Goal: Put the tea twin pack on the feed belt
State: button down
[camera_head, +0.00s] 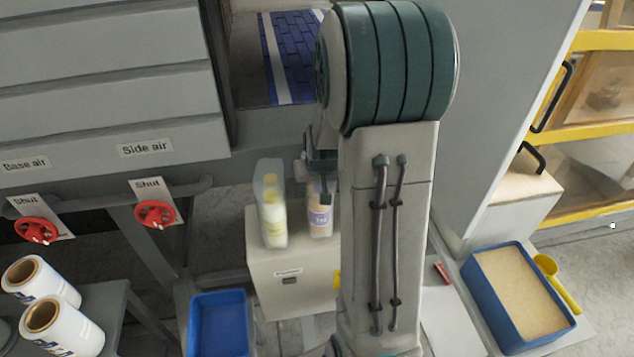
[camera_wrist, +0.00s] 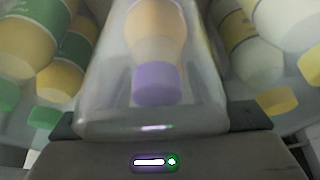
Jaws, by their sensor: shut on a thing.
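The tea twin pack (camera_head: 320,218) looks like the film-wrapped pack of amber bottles with a purple label. It stands upright on a pale box beneath my gripper, partly hidden by my arm. In the wrist view the pack (camera_wrist: 155,50) fills the middle, one purple cap showing through clear film. My gripper (camera_head: 322,165) is shut on its upper part; the jaws (camera_wrist: 155,122) lie on either side of it. The feed belt (camera_head: 297,62), blue with a pale stripe, lies at the top behind my arm, which hides its right part.
A pack of yellowish bottles (camera_head: 271,210) stands close left on the pale box (camera_head: 290,275). The wrist view shows green-capped bottles (camera_wrist: 45,117) left and yellow-capped bottles (camera_wrist: 277,102) right. A grey cabinet (camera_head: 110,90) borders the belt's left. A blue bin (camera_head: 220,325) sits below.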

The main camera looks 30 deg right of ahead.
jog(key=shift+f, duration=0.1)
jog(key=c, duration=1)
grip_release()
jog(key=shift+f, duration=0.15)
jog(key=o, duration=0.4)
jog(key=shift+o, duration=0.2)
jog(key=shift+r, duration=0.2)
